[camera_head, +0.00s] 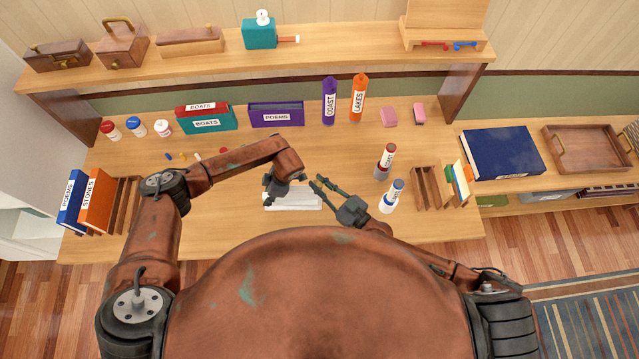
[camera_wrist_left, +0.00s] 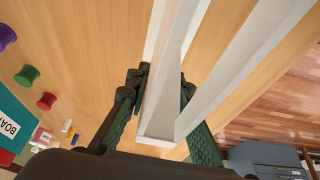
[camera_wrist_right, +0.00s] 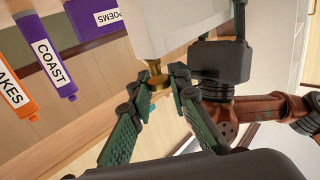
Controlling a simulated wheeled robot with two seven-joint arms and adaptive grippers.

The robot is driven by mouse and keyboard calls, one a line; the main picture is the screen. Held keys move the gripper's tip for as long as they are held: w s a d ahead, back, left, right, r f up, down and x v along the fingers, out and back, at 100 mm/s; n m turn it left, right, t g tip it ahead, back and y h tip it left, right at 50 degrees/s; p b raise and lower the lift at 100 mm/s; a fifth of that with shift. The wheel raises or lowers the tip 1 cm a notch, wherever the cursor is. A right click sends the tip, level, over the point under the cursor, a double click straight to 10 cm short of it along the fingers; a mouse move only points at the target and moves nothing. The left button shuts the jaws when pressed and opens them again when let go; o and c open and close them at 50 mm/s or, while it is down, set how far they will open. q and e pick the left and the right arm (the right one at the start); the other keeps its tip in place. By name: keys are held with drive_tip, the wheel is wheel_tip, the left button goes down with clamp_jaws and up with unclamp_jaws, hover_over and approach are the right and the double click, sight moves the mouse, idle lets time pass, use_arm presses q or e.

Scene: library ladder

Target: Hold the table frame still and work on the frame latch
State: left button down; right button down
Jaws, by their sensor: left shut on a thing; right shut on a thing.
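The white table frame (camera_head: 292,201) lies on the table near its front edge, partly covered by my left arm in the head view. In the left wrist view its pale bars (camera_wrist_left: 235,75) run away from me, and my left gripper (camera_wrist_left: 160,92) is shut on the nearer bar. My right gripper (camera_head: 318,186) reaches the frame's right end from the right. In the right wrist view a small brass latch (camera_wrist_right: 155,68) sticks out from the white frame end, and my right gripper (camera_wrist_right: 158,84) is shut on it. The fingertips hide part of the latch.
Several small coloured pieces (camera_head: 183,156) lie behind my left arm. Boxes labelled BOATS (camera_head: 207,123) and POEMS (camera_head: 276,114) stand behind.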

drive_tip(key=shift+w+g, duration=0.1)
drive_tip(key=shift+g, duration=0.2)
drive_tip(key=shift+n+g+y, duration=1.3)
drive_tip(key=shift+n+g, duration=0.2)
drive_tip(key=shift+n+g+y, duration=0.6)
drive_tip(key=shift+n+g, duration=0.2)
drive_tip(key=shift+g, duration=0.4)
drive_tip(key=c, duration=1.8)
unclamp_jaws()
drive_tip(key=v, duration=1.2)
